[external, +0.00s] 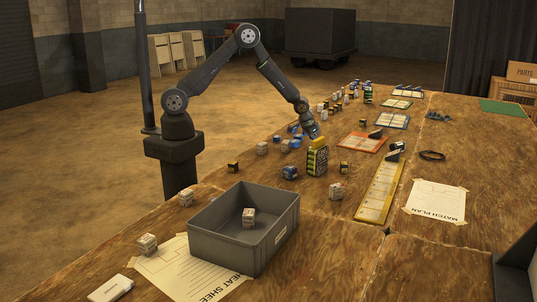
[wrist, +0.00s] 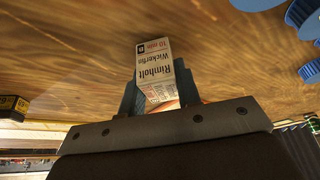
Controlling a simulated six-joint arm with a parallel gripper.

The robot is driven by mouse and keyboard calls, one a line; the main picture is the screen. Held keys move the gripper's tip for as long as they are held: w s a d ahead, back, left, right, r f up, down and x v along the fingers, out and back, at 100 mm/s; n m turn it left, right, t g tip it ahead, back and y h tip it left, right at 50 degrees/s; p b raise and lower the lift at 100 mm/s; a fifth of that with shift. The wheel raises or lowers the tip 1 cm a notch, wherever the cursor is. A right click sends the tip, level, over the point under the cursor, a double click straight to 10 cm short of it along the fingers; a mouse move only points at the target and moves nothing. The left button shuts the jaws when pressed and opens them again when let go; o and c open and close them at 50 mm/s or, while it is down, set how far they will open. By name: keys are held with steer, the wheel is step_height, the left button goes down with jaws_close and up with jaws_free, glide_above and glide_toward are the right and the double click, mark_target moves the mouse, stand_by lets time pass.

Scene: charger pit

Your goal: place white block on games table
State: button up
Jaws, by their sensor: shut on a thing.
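In the wrist view a white block (wrist: 155,65) printed "Rimholt Wickerfin" sits between the fingers of my gripper (wrist: 160,92). The gripper is shut on it, above bare wood. In the external view my gripper (external: 314,131) is low over the left edge of the wooden table, just behind a tall yellow-and-black box (external: 317,160). The held block cannot be made out there. No label marks a games table.
A grey bin (external: 222,238) stands at the front. A yellow board (external: 380,193) and an orange board (external: 352,147) lie right of my gripper. Blue discs (wrist: 303,14) lie close by. Small boxes crowd the left edge; the right side near the match plan sheet (external: 437,201) is clearer.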

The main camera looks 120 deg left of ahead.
steer(key=o, duration=1)
steer(key=shift+c, duration=0.2)
steer(key=v, duration=1.2)
steer(key=x, duration=1.2)
steer(key=shift+f, duration=0.1)
steer(key=shift+r, duration=0.2)
